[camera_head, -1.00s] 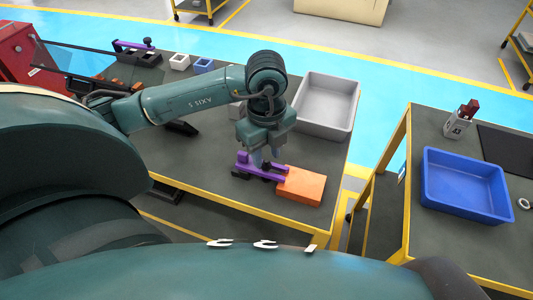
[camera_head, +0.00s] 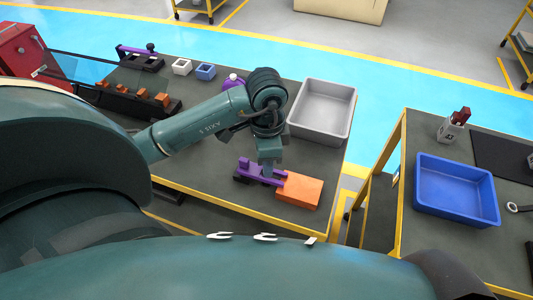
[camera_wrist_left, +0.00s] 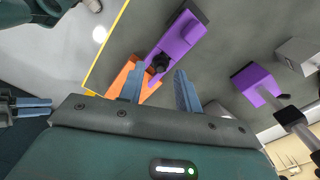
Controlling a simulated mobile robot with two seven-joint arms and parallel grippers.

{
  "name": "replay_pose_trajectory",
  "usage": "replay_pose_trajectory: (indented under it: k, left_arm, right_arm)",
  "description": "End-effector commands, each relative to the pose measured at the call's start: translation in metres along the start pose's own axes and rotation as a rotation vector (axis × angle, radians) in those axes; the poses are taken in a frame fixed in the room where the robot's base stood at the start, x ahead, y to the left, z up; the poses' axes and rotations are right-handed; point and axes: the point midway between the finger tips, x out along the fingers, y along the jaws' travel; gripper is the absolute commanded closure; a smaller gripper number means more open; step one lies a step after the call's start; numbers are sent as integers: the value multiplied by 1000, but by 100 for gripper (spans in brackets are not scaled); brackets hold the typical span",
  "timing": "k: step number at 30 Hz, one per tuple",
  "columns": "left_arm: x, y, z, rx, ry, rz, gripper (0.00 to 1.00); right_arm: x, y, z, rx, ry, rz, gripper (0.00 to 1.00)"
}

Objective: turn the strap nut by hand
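A purple strap piece (camera_head: 262,172) with black ends lies against an orange block (camera_head: 300,189) near the table's front edge. In the left wrist view the purple piece (camera_wrist_left: 176,38) carries a small dark knob-like nut (camera_wrist_left: 161,63), with the orange block (camera_wrist_left: 122,80) beside it. My left gripper (camera_head: 269,168) points down over the purple piece. In its wrist view the two fingers (camera_wrist_left: 160,88) are apart with nothing clearly between them; the nut shows just beyond the gap. Whether they touch it, I cannot tell. My right gripper (camera_wrist_left: 36,106) shows at the wrist view's left edge, its opening unclear.
A grey bin (camera_head: 322,110) stands behind the block. A black rack (camera_head: 135,98) with orange pieces, small white (camera_head: 182,67) and blue (camera_head: 206,72) boxes and a purple-topped item (camera_head: 233,81) stand further left. A blue bin (camera_head: 457,190) is on the right table.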

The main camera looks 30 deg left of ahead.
Motion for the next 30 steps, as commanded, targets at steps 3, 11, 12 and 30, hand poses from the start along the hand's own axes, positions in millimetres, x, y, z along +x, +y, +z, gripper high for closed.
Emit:
replay_pose_trajectory:
  k: [3, 11, 12, 30]
  left_arm:
    - [0, 0, 0, 1, -1, -2, 66]
    - [4, 0, 0, 3, -1, -1, 66]
    - [6, 0, 0, 3, -1, -2, 66]
    - [20, 0, 0, 4, -1, -2, 73]
  right_arm:
    - [0, 0, 0, 0, 0, 0, 64]
    - [2, 0, 3, 0, 0, 0, 64]
    - [2, 0, 4, 0, 0, 0, 64]
    - [7, 0, 11, 0, 0, 0, 64]
